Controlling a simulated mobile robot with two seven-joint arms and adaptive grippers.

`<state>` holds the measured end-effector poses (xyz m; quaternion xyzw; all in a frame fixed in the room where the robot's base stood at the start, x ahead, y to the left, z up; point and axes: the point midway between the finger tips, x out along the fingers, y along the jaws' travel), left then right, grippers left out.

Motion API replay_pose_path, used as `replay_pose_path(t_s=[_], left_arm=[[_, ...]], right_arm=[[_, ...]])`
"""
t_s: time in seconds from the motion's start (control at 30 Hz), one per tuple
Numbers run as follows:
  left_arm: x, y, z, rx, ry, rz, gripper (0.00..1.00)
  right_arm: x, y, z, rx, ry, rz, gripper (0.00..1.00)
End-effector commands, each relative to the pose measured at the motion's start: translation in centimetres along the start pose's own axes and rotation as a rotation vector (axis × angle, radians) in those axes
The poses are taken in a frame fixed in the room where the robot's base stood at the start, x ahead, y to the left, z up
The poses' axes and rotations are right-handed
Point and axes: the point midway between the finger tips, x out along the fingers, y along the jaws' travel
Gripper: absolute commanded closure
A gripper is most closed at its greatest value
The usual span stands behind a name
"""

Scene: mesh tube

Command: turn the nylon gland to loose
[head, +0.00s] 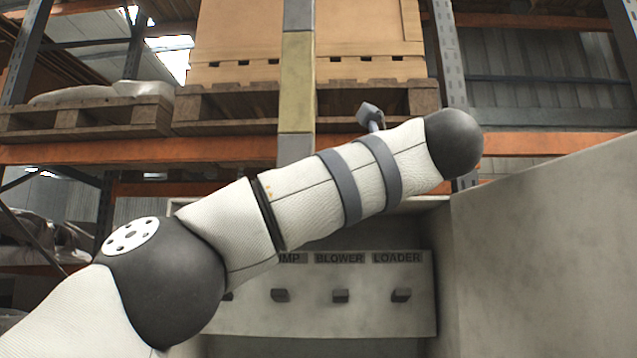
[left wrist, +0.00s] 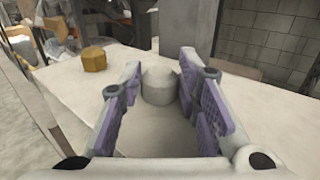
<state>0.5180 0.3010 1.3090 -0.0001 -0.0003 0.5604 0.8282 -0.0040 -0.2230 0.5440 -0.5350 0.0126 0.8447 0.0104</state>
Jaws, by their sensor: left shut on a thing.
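In the left wrist view, a pale grey, dome-topped gland (left wrist: 159,84), which I take to be the nylon one, stands between the two purple-padded fingers of my left gripper (left wrist: 160,68). The left gripper is shut on it, with one finger on each side. Its lower part is hard to make out, and I cannot tell how far it is turned. A brass-coloured faceted gland (left wrist: 94,59) stands apart, to the left beyond the left finger. In the head view my left arm crosses the middle, and its gripper does not show. My right gripper is in neither view.
A pale panel (head: 320,314) with several dark knobs and labels, BLOWER and LOADER readable, lies behind my arm. A grey wall (head: 545,250) stands at the right. Racking with wooden pallets (head: 255,106) is behind. The pale surface (left wrist: 255,110) right of the gripper is clear.

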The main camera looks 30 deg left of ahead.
Motion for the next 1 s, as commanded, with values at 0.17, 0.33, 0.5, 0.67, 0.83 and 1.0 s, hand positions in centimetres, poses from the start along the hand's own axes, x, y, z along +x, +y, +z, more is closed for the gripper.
replay_pose_path(t_s=[0.17,0.33,0.5,0.67,0.83,1.0], left_arm=[[0.0,0.0,-0.1,0.002,0.001,0.000,0.97],[0.0,0.0,-0.1,0.002,0.001,0.000,0.49],[0.0,0.0,-0.1,0.001,0.000,-0.001,0.49],[-1.8,0.0,0.1,0.001,-0.005,-0.003,0.49],[-5.3,0.1,0.2,0.000,-0.007,0.000,0.49],[-7.3,-0.1,0.0,0.000,-0.001,0.000,0.49]], right_arm=[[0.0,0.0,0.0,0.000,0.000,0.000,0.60],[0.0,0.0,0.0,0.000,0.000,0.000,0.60],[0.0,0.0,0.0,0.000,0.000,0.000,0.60],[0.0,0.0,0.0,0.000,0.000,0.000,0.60],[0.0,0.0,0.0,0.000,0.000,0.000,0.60],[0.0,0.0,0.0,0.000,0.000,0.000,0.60]])
